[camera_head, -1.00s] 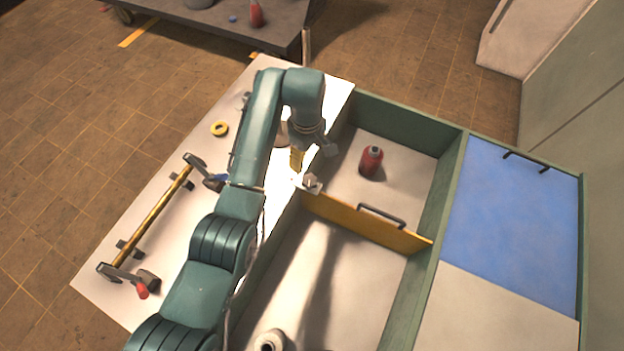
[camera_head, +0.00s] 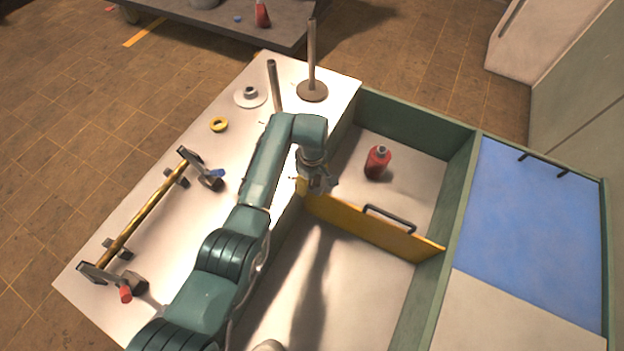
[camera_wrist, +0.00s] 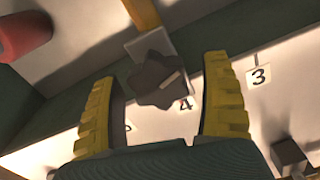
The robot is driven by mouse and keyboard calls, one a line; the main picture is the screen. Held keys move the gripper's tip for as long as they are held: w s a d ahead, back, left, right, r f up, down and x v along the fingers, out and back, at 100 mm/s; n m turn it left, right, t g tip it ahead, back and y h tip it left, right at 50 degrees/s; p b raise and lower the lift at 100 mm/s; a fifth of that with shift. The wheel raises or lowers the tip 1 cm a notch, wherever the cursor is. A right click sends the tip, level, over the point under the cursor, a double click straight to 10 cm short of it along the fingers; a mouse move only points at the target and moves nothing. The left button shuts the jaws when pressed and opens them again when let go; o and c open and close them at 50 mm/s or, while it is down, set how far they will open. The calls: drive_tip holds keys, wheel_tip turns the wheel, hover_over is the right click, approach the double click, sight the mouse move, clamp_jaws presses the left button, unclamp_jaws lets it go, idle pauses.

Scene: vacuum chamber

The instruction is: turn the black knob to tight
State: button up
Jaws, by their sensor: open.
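In the head view my gripper (camera_head: 318,180) is at the left end of the yellow panel (camera_head: 375,228) and hides the knob. I cannot tell how tight the knob is.
A red bottle (camera_head: 377,162) stands in the compartment behind the panel. Green walls (camera_head: 415,120) surround the compartments. Number tags, including a 3 (camera_wrist: 260,76), are near the knob. A gold bar (camera_head: 150,215) on brackets and a yellow ring (camera_head: 219,125) are on the white top.

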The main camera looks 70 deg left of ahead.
drive_tip(key=c, duration=1.2)
drive_tip(key=shift+r+m+p, duration=0.1)
drive_tip(key=shift+m+p, duration=0.2)
drive_tip(key=shift+p, duration=0.1)
drive_tip(key=shift+m+p, duration=0.3)
drive_tip(key=m+p, duration=0.2)
drive_tip(key=m, duration=0.1)
drive_tip(key=shift+r+p, duration=0.1)
drive_tip(key=shift+p, duration=0.2)
drive_tip(key=m+p, duration=0.2)
drive_tip(key=m, duration=0.4)
drive_tip(key=shift+w, duration=0.1)
drive_tip(key=m, duration=0.3)
drive_tip(key=m+p, duration=0.1)
drive_tip(key=m, duration=0.1)
drive_tip(key=shift+f+m, duration=0.2)
drive_tip(key=shift+m, duration=0.2)
drive_tip(key=m+p, duration=0.1)
drive_tip(key=m, duration=0.4)
drive_tip(key=shift+d+m, duration=0.1)
drive_tip(key=shift+m, duration=0.2)
